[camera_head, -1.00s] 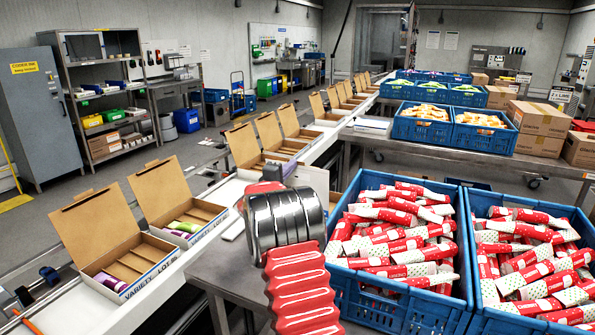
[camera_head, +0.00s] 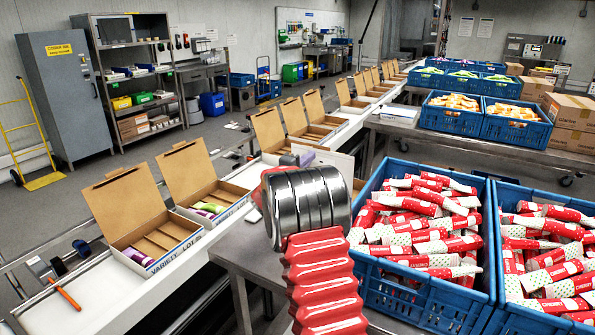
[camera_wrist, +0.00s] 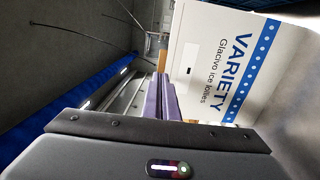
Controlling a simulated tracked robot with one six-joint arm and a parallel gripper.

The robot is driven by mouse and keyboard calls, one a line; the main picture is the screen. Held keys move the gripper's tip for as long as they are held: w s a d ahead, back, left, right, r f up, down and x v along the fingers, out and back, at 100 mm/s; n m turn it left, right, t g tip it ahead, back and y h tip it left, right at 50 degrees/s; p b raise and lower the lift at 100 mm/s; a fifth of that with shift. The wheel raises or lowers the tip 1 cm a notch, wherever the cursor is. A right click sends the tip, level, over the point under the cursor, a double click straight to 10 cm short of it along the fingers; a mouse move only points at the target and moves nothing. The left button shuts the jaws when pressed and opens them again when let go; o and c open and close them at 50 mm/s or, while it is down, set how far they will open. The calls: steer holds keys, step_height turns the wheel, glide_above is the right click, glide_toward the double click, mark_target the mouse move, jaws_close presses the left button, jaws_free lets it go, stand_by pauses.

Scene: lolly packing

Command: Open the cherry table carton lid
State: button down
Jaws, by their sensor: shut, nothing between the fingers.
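The cherry table carton's lid (camera_head: 335,160) shows in the head view as a pale panel standing up at a tilt behind my arm. In the wrist view the printed white panel (camera_wrist: 203,65) reads "VARIETY Glacivo ice lollies" and fills the right side. My gripper (camera_wrist: 166,97) has its purple fingers together with nothing between them, at the left edge of that panel. I cannot tell whether they touch it. My red and silver arm hides most of the carton body.
Blue crates of red-and-white cherry lollies (camera_head: 425,280) stand right of my arm on the metal table (camera_head: 245,258). Open brown-lidded variety cartons (camera_head: 125,205) line the white conveyor (camera_head: 95,300) at left. More crates (camera_head: 465,122) stand at the back right.

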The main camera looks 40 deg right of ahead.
steer(key=v, duration=0.8)
steer(key=shift+s+a, duration=0.15)
steer(key=shift+a, duration=0.2)
steer(key=s+a+r+m+g+y, duration=0.1)
steer(key=s+a+m+g+y, duration=0.3)
steer(key=s, duration=0.6)
steer(key=s+a+r+m+g+y, duration=0.15)
steer(key=s+a, duration=0.35)
steer(key=s, duration=0.6)
steer(key=s+a+f+t+y, duration=0.1)
steer(key=s+a+y, duration=0.3)
steer(key=a, duration=0.4)
steer(key=s+a+f+t+y, duration=0.1)
steer(key=s+a+f+y, duration=0.2)
steer(key=s+a, duration=0.4)
steer(key=s+a+f+t+y, duration=0.1)
steer(key=s+a+y, duration=0.3)
steer(key=a, duration=0.7)
steer(key=shift+s+a+f+y, duration=0.2)
steer(key=shift+s+f+y, duration=0.25)
steer(key=shift+s, duration=0.6)
